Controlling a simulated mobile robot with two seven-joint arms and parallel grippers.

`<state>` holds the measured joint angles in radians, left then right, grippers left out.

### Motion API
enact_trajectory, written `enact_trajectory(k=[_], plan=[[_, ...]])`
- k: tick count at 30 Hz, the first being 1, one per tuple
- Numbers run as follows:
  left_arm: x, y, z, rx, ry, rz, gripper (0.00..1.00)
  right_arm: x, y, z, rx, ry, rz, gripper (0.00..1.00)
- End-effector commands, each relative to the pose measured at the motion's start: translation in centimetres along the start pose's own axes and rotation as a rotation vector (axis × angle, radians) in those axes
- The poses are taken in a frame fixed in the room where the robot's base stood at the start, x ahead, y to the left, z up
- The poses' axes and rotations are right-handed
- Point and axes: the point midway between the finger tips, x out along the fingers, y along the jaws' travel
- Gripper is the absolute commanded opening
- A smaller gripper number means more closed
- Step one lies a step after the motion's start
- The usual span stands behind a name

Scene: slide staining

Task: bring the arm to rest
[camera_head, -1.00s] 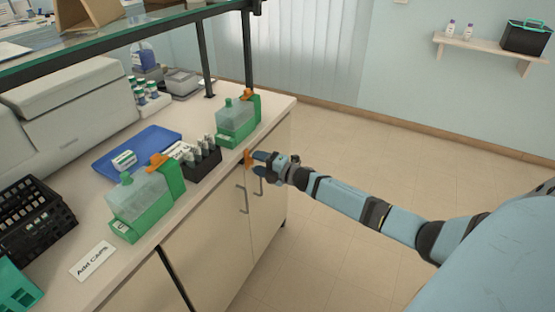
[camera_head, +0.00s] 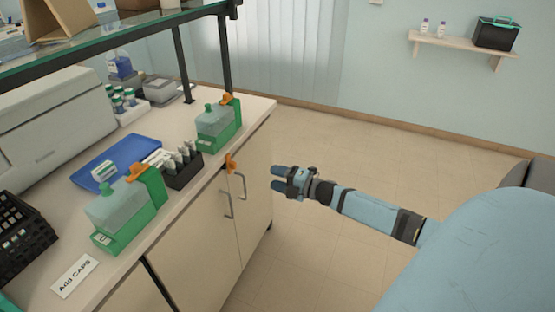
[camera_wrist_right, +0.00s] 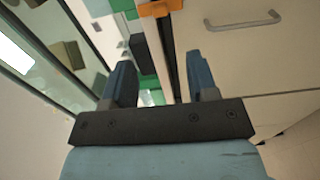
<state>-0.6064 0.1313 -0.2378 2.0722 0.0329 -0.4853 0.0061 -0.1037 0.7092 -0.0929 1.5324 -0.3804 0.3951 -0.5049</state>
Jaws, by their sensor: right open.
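My right gripper (camera_head: 277,178) is open and empty in the head view. It hangs in free air to the right of the counter's front edge, beside the cabinet doors. In the right wrist view its two blue fingers (camera_wrist_right: 160,85) stand apart with nothing between them. An orange clip (camera_head: 230,163) shows at the counter's front edge, left of the gripper and apart from it. My left gripper is not in view.
Two green-based bottles, a near one (camera_head: 122,212) and a far one (camera_head: 217,127), stand on the counter with a black rack (camera_head: 182,170) between them. Cabinet handles (camera_head: 227,204) stick out below. The floor (camera_head: 360,155) right of the counter is clear.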

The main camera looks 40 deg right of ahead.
Motion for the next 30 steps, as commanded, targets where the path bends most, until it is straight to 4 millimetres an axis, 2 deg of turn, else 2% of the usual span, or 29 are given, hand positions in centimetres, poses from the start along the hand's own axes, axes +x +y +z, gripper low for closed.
enact_trajectory(k=[11,14,17,20,22,24,30], plan=[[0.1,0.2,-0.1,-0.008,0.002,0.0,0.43,0.0,-0.1,-0.1,0.004,-0.001,-0.001,0.53],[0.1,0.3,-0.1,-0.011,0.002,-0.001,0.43,-0.1,-1.1,-1.6,0.062,-0.016,-0.009,0.53],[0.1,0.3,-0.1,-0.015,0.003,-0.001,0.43,-0.6,-3.6,-5.5,0.22,-0.058,-0.032,0.53],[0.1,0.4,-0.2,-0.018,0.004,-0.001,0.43,-1.9,-6.8,-11.7,0.476,-0.137,-0.078,0.53],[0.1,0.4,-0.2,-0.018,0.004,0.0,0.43,-3.1,-8.6,-16.4,0.679,-0.205,-0.121,0.53],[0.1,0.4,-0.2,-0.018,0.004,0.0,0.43,-4.4,-9.9,-20.6,0.865,-0.27,-0.163,0.53],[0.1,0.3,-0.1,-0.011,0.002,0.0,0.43,-7.8,-11.1,-30.2,1.29,-0.428,-0.276,0.53]])
